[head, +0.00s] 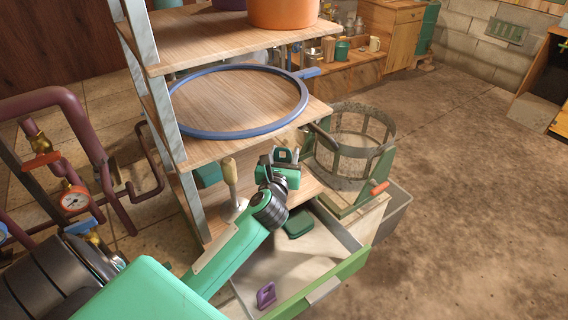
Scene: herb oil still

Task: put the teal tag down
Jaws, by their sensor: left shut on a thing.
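My left gripper (284,166) reaches in from the lower left and is shut on the teal tag (285,154). The tag is a small upright piece with a rounded top and a pale square in it; its lower part is hidden by the gripper. The gripper appears beside the lower shelf board and above the back of an open drawer (348,272). I cannot tell the exact height. My right gripper is not in view.
In the drawer lie a dark green box-like thing (298,223) at the back and a purple tag (266,294) near the front; its middle is bare. A wire basket (349,172) stands right of the shelf. A blue hoop (302,105) lies on the middle shelf. Pipes with a gauge (75,199) are left.

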